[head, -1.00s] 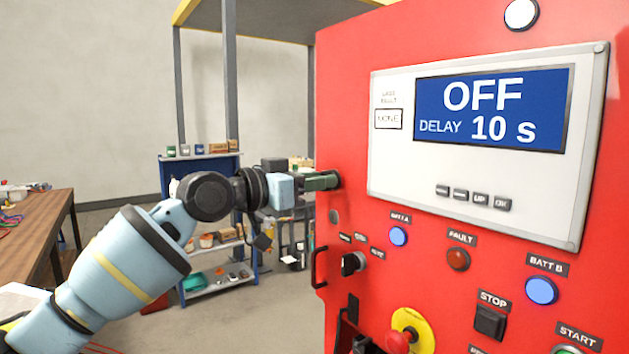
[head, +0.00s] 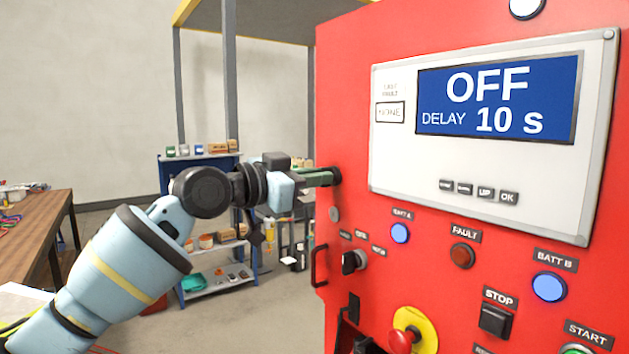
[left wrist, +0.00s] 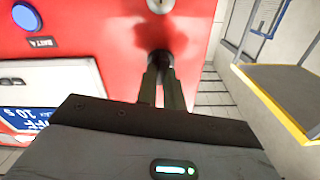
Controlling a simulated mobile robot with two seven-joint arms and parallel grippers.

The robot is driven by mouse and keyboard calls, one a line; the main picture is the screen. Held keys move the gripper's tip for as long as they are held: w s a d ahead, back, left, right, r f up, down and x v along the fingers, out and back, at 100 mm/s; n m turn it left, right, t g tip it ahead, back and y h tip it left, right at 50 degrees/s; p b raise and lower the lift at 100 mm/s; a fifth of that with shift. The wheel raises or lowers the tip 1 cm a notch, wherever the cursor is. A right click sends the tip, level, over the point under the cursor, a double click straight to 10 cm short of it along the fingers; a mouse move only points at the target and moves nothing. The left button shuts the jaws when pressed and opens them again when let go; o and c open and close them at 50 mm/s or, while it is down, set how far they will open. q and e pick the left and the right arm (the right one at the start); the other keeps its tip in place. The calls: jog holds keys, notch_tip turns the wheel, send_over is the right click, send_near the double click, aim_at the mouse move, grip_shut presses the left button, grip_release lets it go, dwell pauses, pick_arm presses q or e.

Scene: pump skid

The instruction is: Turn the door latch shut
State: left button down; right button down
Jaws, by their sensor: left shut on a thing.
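The door latch is a dark round knob (left wrist: 159,58) on the red cabinet door, near its edge, in the left wrist view. In the head view only a dark bit of the latch (head: 336,175) shows at the left edge of the red panel. My left gripper (head: 327,177) reaches it from the left, its fingers closed around the knob. The fingertips also show at the knob in the left wrist view (left wrist: 160,76). They cover much of the latch, so its exact angle is hard to tell. My right gripper is in neither view.
The red cabinet (head: 350,90) carries a display (head: 497,98) reading OFF, a black rotary switch (head: 354,261), a red emergency knob (head: 403,340) and a black handle (head: 319,265) below the latch. A workbench (head: 40,225) stands left, shelves (head: 215,284) behind.

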pick_arm(q)
jog(key=shift+s+d+f+m+b, duration=0.1)
jog(key=shift+m+b, duration=0.5)
jog(key=shift+m, duration=3.25)
jog(key=shift+f+m+b, duration=0.1)
jog(key=shift+m+b, duration=0.5)
jog(key=shift+m, duration=3.25)
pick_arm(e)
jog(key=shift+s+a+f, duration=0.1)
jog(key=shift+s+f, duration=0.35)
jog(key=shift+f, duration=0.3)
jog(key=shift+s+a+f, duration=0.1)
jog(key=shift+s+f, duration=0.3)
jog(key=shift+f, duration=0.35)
pick_arm(q)
jog(key=c, duration=1.5)
grip_release()
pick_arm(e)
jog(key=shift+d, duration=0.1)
